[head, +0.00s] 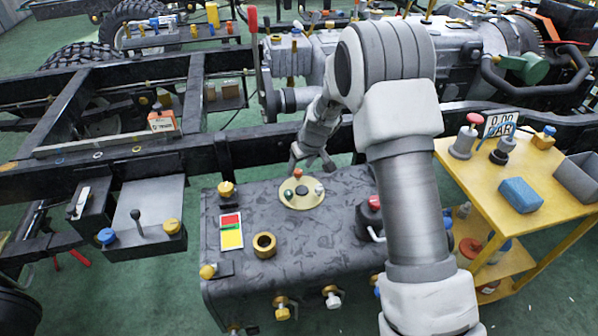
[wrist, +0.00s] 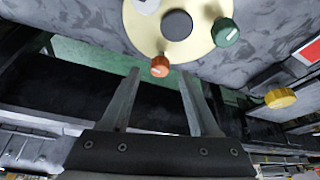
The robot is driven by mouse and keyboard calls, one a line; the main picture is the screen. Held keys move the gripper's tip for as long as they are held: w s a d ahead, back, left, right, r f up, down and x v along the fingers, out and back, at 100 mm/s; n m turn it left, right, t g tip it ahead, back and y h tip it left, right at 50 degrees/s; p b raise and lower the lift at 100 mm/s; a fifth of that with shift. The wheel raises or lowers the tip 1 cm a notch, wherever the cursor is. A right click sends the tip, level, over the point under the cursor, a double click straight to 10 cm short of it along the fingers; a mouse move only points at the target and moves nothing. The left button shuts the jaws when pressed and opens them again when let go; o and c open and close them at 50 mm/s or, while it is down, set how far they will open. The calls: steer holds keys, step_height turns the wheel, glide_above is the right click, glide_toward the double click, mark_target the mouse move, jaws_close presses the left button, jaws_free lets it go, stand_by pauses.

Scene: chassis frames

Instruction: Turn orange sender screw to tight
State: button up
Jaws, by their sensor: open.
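The orange sender screw (head: 298,174) is a small knob with a pale mark, on the far rim of a round cream plate (head: 302,203) on top of the dark tank (head: 335,255). The plate also carries a green knob (head: 288,194), a white knob (head: 319,190) and a dark centre cap (head: 301,190). In the wrist view, the orange screw (wrist: 160,67) shows just beyond and between the fingertips of my gripper (wrist: 160,73). The fingers are apart with nothing between them. In the head view my gripper (head: 312,165) hangs just behind the orange screw, pointing down.
A black chassis rail (head: 250,147) runs close behind the tank. A brass ring (head: 264,245) and a red-and-yellow card (head: 231,232) lie on the tank's left. A red-topped fitting (head: 374,204) stands to the right. A yellow cart (head: 470,172) is further right.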

steer(key=shift+x, duration=0.95)
steer(key=shift+r, duration=0.1)
steer(key=shift+c, duration=0.2)
jaws_close()
